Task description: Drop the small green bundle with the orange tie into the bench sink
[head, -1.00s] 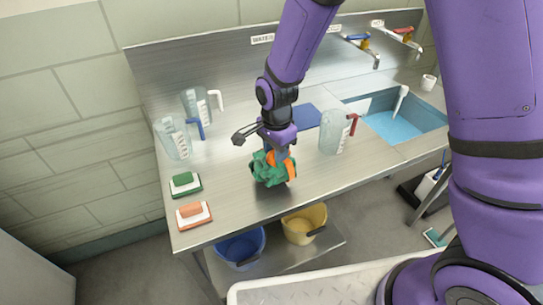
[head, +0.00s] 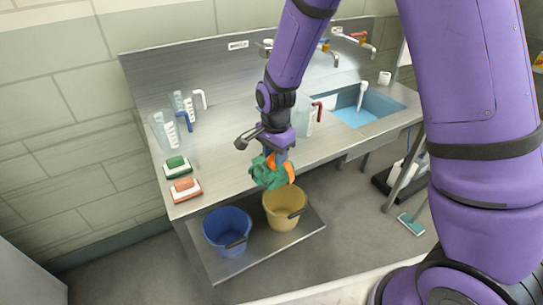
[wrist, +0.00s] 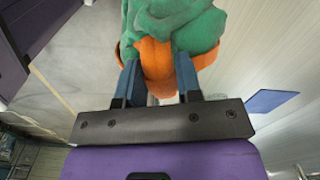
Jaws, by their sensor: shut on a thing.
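The small green bundle with the orange tie (head: 268,172) hangs in my gripper (head: 275,155), near the front edge of the steel bench (head: 235,138) in the head view. In the wrist view the green cloth (wrist: 175,22) and its orange tie (wrist: 157,65) sit between the two blue-grey fingers of my gripper (wrist: 160,85), which is shut on it. The bench sink (head: 378,107), a blue basin, is at the right end of the bench, to the right of and farther back than my gripper. My arm hides part of the bench between them.
A clear jug with a red handle (head: 305,120) stands between my gripper and the sink. Two more jugs (head: 165,130) and two brushes (head: 177,166) are at the left. A blue bucket (head: 228,230) and a yellow bucket (head: 283,208) stand on the lower shelf. Taps (head: 330,48) overhang the back.

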